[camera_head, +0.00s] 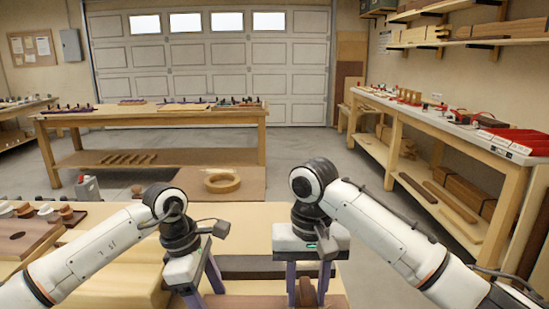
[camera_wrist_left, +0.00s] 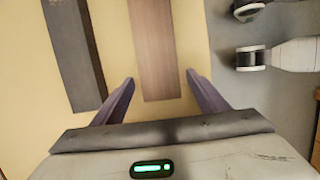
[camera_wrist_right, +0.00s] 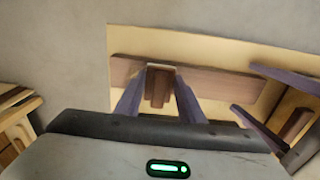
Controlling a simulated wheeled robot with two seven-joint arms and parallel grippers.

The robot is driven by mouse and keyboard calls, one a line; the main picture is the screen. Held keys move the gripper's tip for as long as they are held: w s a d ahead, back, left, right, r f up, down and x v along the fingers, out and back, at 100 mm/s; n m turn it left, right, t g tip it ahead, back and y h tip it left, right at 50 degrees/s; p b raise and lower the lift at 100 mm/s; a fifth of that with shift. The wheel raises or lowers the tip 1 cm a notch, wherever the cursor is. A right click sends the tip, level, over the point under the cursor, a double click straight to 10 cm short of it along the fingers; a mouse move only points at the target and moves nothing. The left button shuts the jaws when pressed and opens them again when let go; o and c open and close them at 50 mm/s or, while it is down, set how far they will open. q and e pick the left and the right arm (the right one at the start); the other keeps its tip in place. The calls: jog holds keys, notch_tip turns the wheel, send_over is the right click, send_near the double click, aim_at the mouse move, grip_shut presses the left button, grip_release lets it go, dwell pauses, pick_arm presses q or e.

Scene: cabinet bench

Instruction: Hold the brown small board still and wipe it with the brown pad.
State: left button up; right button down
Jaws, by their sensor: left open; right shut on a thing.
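The brown small board (camera_head: 262,301) lies at the near edge of the bench in the head view. It also shows as a long plank in the left wrist view (camera_wrist_left: 160,45) and crosses the right wrist view (camera_wrist_right: 215,82). My left gripper (camera_wrist_left: 162,82) is open, with its fingertips on either side of the board's near end and small gaps showing. My right gripper (camera_head: 306,288) is shut on the brown pad (camera_wrist_right: 158,88), which is upright between its purple fingers. The pad is over the board; I cannot tell whether they touch.
A dark grey strip (camera_wrist_left: 75,50) lies beside the board on the pale bench top. Bottles and wooden pieces (camera_head: 45,212) stand at the bench's left. Another workbench (camera_head: 150,115) is behind, and a side bench (camera_head: 450,125) stands at the right.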

jog(key=d, duration=0.7)
jog(key=shift+a, duration=0.1)
pick_arm(q)
jog(key=c, duration=1)
